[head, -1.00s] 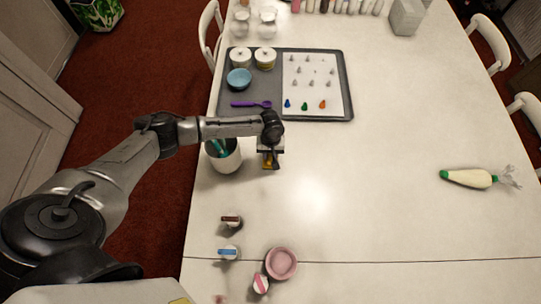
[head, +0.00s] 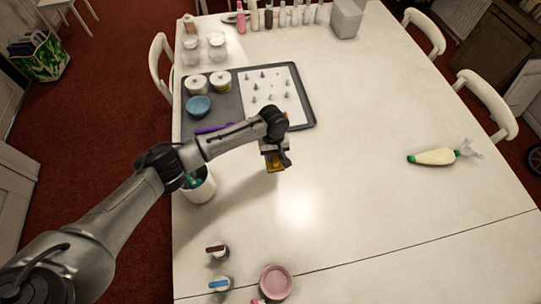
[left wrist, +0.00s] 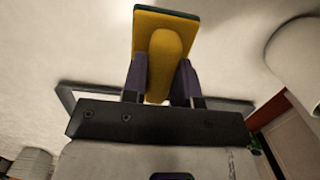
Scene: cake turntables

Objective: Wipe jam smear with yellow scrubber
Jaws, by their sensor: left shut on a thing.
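The yellow scrubber (head: 275,168) is held in my left gripper (head: 276,158), above the white table to the right of the utensil pot. In the left wrist view the scrubber (left wrist: 165,45) shows a yellow body with a raised grip and a dark green edge. The dark fingers (left wrist: 163,85) are closed on that grip from both sides. I cannot tell how high the scrubber is above the table. No jam smear is clearly visible in the current frames. My right gripper is not in view.
A grey tray (head: 306,112) with piping tips, jars and a blue bowl lies behind. The utensil pot (head: 199,190) is partly hidden by my arm. Small-handled tools (head: 219,284) and a pink dish (head: 276,281) stand in front. A piping bag (head: 434,157) lies right; mid-table is clear.

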